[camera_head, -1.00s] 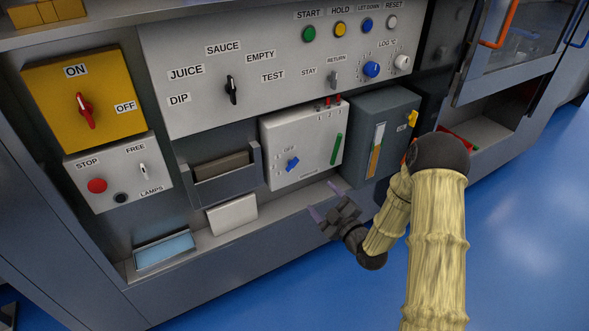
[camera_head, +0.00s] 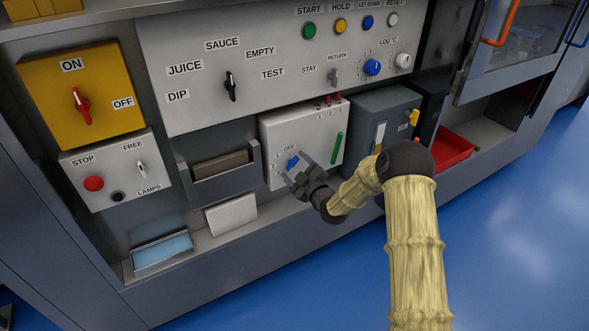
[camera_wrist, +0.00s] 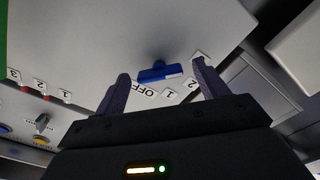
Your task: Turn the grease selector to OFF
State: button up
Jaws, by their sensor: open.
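The grease selector is a small blue knob (camera_head: 292,163) on a white box (camera_head: 305,126), just below an OFF label (camera_head: 289,149). In the wrist view the blue knob (camera_wrist: 158,72) shows with a white mark on one end, beside the OFF label (camera_wrist: 143,92) and numbers 1 and 2. My gripper (camera_head: 296,166) is in front of the box, close to the knob. In the wrist view my gripper (camera_wrist: 162,82) is open, with the knob between and beyond its fingertips. I cannot tell whether a finger touches it.
A green handle (camera_head: 337,148) is on the box's right side, with red indicators (camera_head: 328,100) on top. A grey box with a yellow knob (camera_head: 414,117) stands to the right. A bin (camera_head: 219,170) is to the left. A red tray (camera_head: 452,149) sits far right.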

jog(key=shift+w+a, duration=0.2)
jog(key=c, duration=1)
